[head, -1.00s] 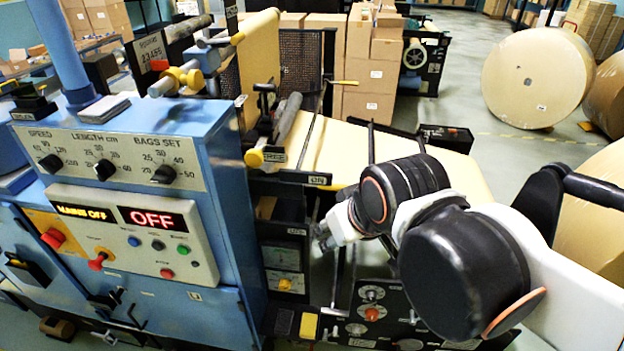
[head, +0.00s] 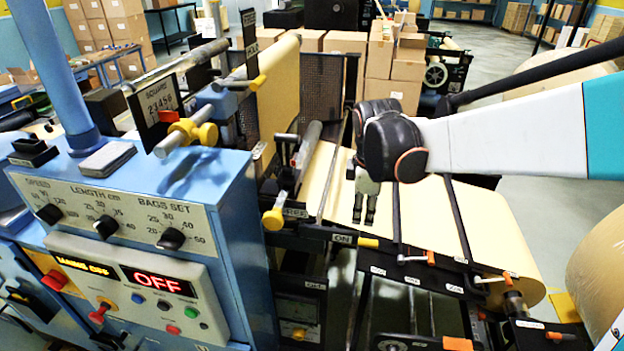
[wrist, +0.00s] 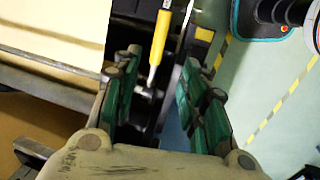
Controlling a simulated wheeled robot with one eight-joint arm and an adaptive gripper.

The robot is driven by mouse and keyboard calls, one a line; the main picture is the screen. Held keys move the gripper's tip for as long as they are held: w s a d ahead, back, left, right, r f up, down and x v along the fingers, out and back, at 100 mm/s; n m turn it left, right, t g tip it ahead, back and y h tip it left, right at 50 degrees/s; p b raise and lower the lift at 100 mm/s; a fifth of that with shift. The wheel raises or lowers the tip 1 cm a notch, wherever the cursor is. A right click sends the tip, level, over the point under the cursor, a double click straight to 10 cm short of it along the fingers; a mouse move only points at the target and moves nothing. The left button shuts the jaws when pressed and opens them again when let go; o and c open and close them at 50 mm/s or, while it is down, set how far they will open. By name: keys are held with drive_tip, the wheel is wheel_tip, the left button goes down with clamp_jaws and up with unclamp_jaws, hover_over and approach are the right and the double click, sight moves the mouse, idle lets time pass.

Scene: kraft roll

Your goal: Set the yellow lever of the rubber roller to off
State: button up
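A short yellow lever handle (head: 368,242) sticks out beside a plate marked ON at the near edge of the paper web in the head view. A yellow handle on a thin metal shaft, seemingly this lever, shows in the wrist view (wrist: 160,38), in line with the gap between my fingers. My gripper (head: 364,208) points down above the paper web, just behind the lever in the picture. In the wrist view its green-padded fingers (wrist: 158,85) stand apart with nothing held between them. I cannot tell how far the handle is from the fingertips.
A yellow-knobbed lever (head: 273,220) stands left, by a plate that seems to read FREE. Orange-handled levers (head: 416,258) line the front rail. The blue control cabinet (head: 180,190) with its OFF display fills the left. Large kraft rolls (head: 598,270) stand at right.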

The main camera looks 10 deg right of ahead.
sight(359, 240)
drive_tip(key=w+f, duration=0.1)
drive_tip(key=f, duration=0.8)
drive_tip(key=w+d+f, duration=0.1)
drive_tip(key=f, duration=0.3)
drive_tip(key=shift+w+f+b, duration=0.3)
drive_tip(key=shift+w, duration=0.05)
clamp_jaws()
